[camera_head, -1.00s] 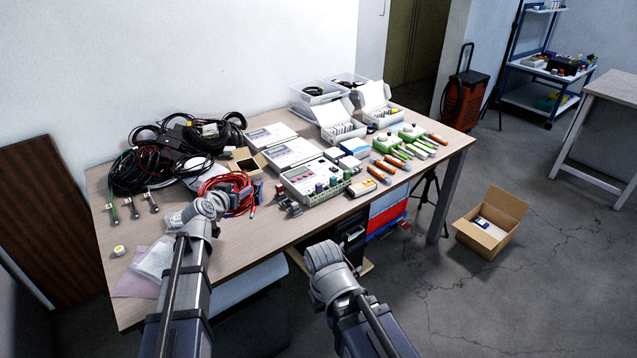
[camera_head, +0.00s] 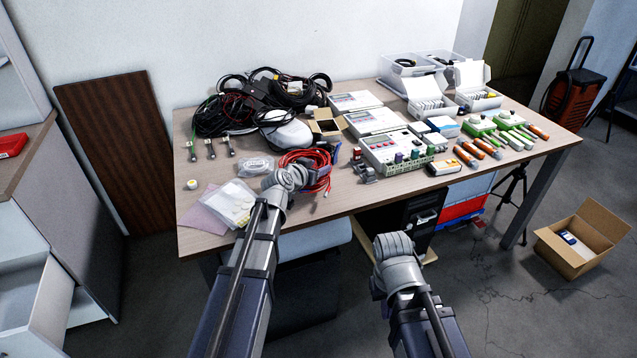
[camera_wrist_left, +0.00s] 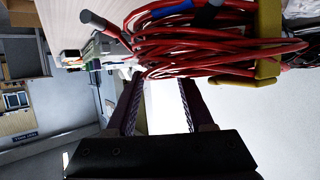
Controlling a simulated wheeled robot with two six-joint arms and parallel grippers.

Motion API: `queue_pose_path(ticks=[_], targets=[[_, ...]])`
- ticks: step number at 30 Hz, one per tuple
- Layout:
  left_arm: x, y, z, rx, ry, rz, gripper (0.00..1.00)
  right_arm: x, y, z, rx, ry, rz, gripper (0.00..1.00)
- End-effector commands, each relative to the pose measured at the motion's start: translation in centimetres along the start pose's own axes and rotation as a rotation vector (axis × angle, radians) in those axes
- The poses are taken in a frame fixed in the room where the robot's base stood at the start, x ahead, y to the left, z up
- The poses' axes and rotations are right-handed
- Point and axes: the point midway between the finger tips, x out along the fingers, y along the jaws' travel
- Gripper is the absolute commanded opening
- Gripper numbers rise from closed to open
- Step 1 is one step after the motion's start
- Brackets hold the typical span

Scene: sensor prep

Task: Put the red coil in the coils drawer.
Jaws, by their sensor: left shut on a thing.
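The red coil (camera_head: 320,164), a bundle of looped red cable, shows at the table's front edge in the head view. It fills the top of the left wrist view (camera_wrist_left: 205,45), with a yellow piece and a blue piece against it. My left gripper (camera_head: 304,180) is shut on the coil; its two dark fingers (camera_wrist_left: 160,90) reach to the loops. Whether the coil touches the table is unclear. An open drawer (camera_head: 46,305) juts from the grey-white cabinet at lower left; its label is not visible. My right gripper (camera_head: 396,250) hangs before the table, its fingers hidden.
The wooden table (camera_head: 215,175) carries black cables (camera_head: 240,105), meters (camera_head: 390,150), small boxes and green and orange tools. The cabinet (camera_head: 75,220) stands left with a red item (camera_head: 12,145) on top. A cardboard box (camera_head: 580,240) is on the floor at right. Floor between cabinet and table is clear.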

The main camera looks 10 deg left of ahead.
Motion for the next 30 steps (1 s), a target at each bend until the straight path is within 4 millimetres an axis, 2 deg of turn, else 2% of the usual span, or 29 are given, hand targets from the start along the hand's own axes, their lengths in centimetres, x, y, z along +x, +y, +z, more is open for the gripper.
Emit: queue_pose_path(ticks=[5,13,25,26,30], targets=[[0.3,0.0,0.6,0.0,0.001,-0.001,0.0,0.7,-0.1,0.0,0.0,0.0,0.0,0.0],[1.4,0.0,3.4,0.0,0.001,-0.001,0.0,3.7,-0.3,-0.2,0.0,0.0,0.0,0.0],[1.5,0.0,3.6,0.0,0.001,-0.001,0.0,3.9,-0.4,-0.2,0.0,0.0,0.0,0.0],[1.4,0.0,3.5,0.0,0.0,0.0,0.56,3.7,-0.4,-0.2,0.0,0.0,0.0,0.0],[1.4,0.0,3.4,0.0,0.0,0.0,0.71,3.7,-0.4,-0.2,0.0,0.0,0.0,0.0]])
